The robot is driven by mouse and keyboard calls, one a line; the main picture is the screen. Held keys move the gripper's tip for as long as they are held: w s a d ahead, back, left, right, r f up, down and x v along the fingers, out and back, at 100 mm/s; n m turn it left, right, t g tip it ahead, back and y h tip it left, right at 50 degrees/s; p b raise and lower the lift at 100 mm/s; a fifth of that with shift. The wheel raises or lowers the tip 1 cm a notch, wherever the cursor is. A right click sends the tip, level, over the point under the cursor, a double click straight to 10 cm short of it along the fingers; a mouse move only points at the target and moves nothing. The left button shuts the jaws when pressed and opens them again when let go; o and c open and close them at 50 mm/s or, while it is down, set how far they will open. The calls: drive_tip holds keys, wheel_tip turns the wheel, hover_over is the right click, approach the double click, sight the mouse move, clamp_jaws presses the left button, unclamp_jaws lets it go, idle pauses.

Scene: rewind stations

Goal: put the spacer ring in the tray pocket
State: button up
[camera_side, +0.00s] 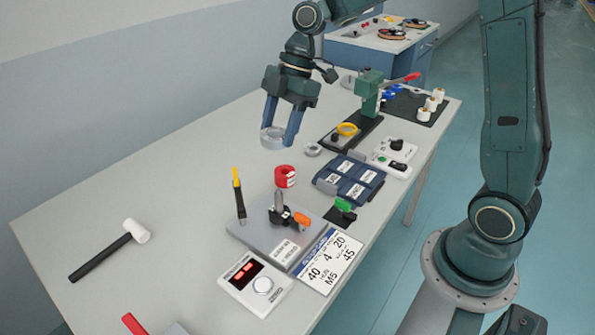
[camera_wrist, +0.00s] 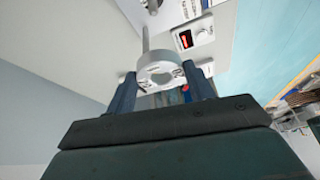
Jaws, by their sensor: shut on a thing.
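A grey ring (camera_side: 271,143), which looks like the spacer ring, is held between the two blue fingers of my gripper (camera_side: 280,134). My gripper is shut on it and holds it above the table's left-back part. In the wrist view the ring (camera_wrist: 154,60) sits between the fingertips (camera_wrist: 163,86), with its centre hole visible. The dark blue tray (camera_side: 323,184) has several pockets with white labels and lies to the right of the ring and lower in the side view. The ring is apart from the tray.
A green press (camera_side: 369,93) stands behind. A grey fixture plate (camera_side: 258,238), a meter box (camera_side: 255,284) and a mallet (camera_side: 110,250) lie toward the front. The table's left side is mostly clear.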

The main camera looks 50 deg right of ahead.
sight(276, 135)
drive_tip(key=shift+w+a+f+m+t, duration=0.1)
drive_tip(key=shift+w+f+m+t, duration=0.1)
drive_tip(key=shift+f+m, duration=0.3)
drive_tip(key=shift+w+f+m+t, duration=0.2)
drive_tip(key=shift+f+m, duration=0.15)
drive_tip(key=shift+m, duration=0.15)
drive_tip(key=f+m, duration=0.1)
drive_tip(key=w+f+m+t+h, duration=0.1)
drive_tip(key=f+m, duration=0.2)
drive_tip(key=m, duration=0.1)
drive_tip(key=shift+w+d+f+t, duration=0.15)
drive_tip(key=shift+w+d+t, duration=0.15)
drive_tip(key=shift+w, duration=0.1)
drive_tip(key=w+d+f+m+t+h, duration=0.1)
drive_tip(key=d+f+m+h, duration=0.2)
drive_tip(key=f+m, duration=0.3)
drive_tip(key=shift+d+m, duration=0.25)
drive_tip(key=shift+m, duration=1.15)
drive_tip(key=shift+w, duration=0.1)
